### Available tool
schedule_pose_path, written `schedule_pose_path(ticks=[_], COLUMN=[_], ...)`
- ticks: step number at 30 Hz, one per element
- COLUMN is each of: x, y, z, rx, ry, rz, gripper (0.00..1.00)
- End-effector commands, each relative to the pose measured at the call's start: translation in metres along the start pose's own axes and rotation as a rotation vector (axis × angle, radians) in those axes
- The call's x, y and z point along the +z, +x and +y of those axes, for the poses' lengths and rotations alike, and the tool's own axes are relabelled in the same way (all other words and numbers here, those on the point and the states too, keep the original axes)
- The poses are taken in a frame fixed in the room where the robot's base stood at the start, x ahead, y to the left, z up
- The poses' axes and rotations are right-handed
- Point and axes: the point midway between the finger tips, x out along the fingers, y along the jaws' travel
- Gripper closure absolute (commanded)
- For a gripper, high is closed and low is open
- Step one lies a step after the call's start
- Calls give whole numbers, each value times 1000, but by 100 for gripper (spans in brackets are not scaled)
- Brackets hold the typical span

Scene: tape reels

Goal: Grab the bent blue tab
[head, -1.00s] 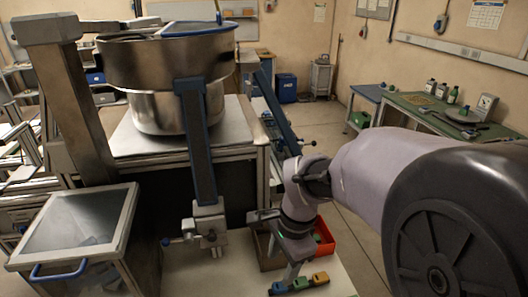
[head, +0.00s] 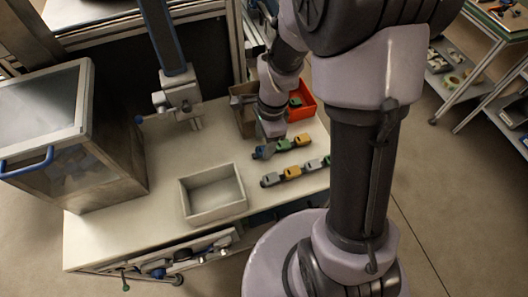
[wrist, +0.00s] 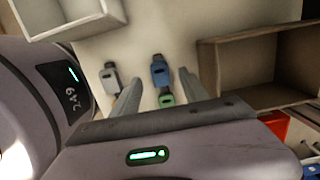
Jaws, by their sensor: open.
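The blue tab (head: 263,153) lies at the left end of a short row on the white worktop, beside a green tab (head: 284,144) and a yellow tab (head: 301,139). In the wrist view the blue tab (wrist: 159,73) shows between and beyond my open, empty fingers, with the green tab (wrist: 166,98) nearer. I cannot tell whether the blue tab is bent. My gripper (wrist: 160,80) also shows in the head view (head: 269,136), just behind the row; its fingertips are hard to make out there. A grey tab (wrist: 110,77) lies left of my left finger.
A second row, with a grey tab (head: 270,180) and a yellow tab (head: 292,173), lies nearer the front edge. An empty pale tray (head: 184,201) stands left of it. A brown box (wrist: 208,60) and a red bin (head: 309,110) stand at the back right.

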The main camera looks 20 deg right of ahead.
Motion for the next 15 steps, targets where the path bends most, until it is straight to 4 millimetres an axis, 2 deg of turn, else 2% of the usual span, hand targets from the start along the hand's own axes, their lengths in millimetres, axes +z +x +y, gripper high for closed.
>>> schedule_pose_path(ticks=[1, 3, 11, 15], x=[0, 0, 0, 0], y=[15, 23, 25, 25], z=[1, 0, 0, 0], rx=[2, 1, -1, -1], ry=[0, 0, 0, 0], rz=[0, 0, 0, 0], gripper=[47, 47, 47, 75])
